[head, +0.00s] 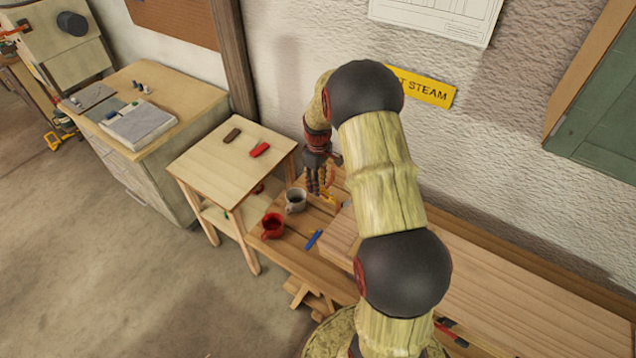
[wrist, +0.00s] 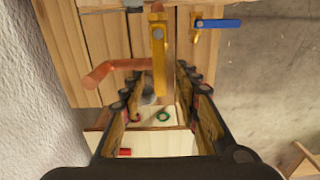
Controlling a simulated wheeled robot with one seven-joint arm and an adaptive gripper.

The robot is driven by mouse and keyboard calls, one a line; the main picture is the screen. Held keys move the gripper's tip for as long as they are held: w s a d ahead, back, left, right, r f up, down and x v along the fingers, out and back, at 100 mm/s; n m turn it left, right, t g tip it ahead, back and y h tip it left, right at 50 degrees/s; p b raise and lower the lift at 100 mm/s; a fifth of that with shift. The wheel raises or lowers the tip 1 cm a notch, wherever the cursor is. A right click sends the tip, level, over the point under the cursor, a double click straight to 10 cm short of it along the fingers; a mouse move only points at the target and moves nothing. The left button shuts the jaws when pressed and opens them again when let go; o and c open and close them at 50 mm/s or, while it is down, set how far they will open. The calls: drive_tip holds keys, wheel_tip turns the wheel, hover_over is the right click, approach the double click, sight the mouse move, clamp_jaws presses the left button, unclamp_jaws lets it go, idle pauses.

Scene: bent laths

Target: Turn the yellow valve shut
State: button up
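The yellow valve's lever (wrist: 159,68) shows in the wrist view, running down the picture from its pivot near the top. My gripper (wrist: 160,80) is open, one finger on each side of the lever; the lever appears between the fingertips, with gaps on both sides. In the head view my gripper (head: 318,185) points down over the wooden bench, and only a little yellow (head: 327,198) of the valve shows beside it. A copper pipe (wrist: 108,72) bends out to the left past the left fingertip.
A blue-handled valve (wrist: 219,23) is right of the yellow one; its handle (head: 314,239) also shows in the head view. A grey mug (head: 295,201) and a red mug (head: 272,226) stand close by. A small wooden table (head: 215,165) is left, the wall (head: 480,130) behind.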

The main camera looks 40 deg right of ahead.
drive_tip(key=shift+c, duration=1.3)
clamp_jaws()
